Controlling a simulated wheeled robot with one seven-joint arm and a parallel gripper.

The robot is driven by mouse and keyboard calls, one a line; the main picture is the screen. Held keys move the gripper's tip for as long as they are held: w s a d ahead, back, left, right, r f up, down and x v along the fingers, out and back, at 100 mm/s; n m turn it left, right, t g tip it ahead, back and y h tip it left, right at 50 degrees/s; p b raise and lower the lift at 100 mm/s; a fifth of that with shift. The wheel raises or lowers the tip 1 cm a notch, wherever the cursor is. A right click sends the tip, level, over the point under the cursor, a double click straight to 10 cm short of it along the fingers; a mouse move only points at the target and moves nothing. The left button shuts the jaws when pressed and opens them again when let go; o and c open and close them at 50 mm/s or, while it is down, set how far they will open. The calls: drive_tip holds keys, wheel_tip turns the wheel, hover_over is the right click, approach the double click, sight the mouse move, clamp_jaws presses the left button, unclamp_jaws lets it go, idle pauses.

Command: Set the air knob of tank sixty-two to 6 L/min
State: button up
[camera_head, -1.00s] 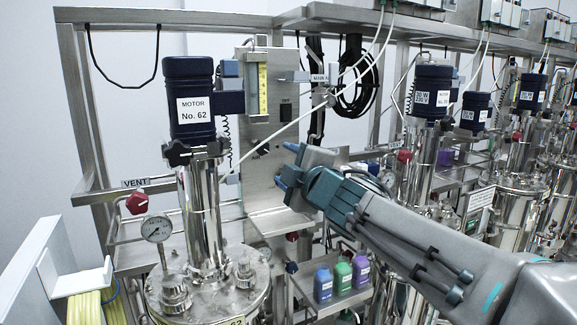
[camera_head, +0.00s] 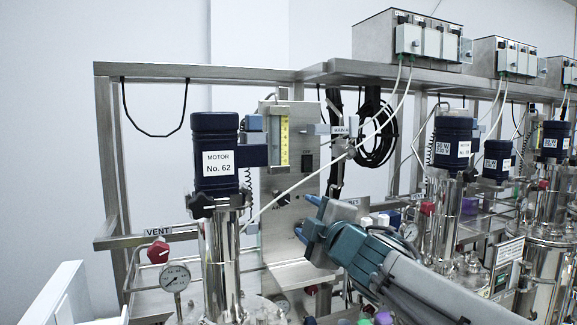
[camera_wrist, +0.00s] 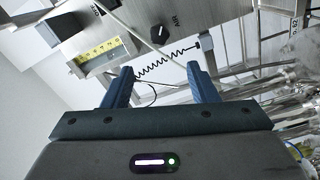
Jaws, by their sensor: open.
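Tank sixty-two's motor (camera_head: 216,160), dark blue and labelled "MOTOR No. 62", stands left of a steel panel (camera_head: 270,244). The panel carries a flowmeter with a yellow scale (camera_head: 284,142), which also shows in the wrist view (camera_wrist: 100,52). The black air knob (camera_wrist: 160,36), next to an "AIR" label, is in the wrist view, beyond my fingertips and roughly between them. A small dark knob (camera_head: 280,199) shows below the flowmeter in the head view. My gripper (camera_head: 309,217) is open and empty in front of the panel, apart from the knob. The knob's setting is too small to read.
A white hose (camera_head: 300,180) crosses in front of the panel. A red vent knob (camera_head: 158,251) and a pressure gauge (camera_head: 174,278) are at the left. Black cable coils (camera_head: 375,135) hang behind. Other tanks and motors (camera_head: 451,145) stand at the right.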

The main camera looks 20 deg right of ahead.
sight(284, 200)
idle(0.3)
drive_tip(key=w+m+p, duration=0.2)
drive_tip(key=w+m, duration=0.2)
drive_tip(key=w, duration=0.1)
drive_tip(key=w+m+p, duration=0.3)
drive_tip(key=w+m, duration=0.1)
drive_tip(key=m, duration=0.1)
drive_tip(key=w+m+p, duration=0.3)
drive_tip(key=w+m, duration=0.2)
drive_tip(key=shift+w+d, duration=0.25)
drive_tip(key=shift+w, duration=0.1)
drive_tip(key=shift+c, duration=0.3)
drive_tip(key=c, duration=0.9)
drive_tip(key=shift+f, duration=0.1)
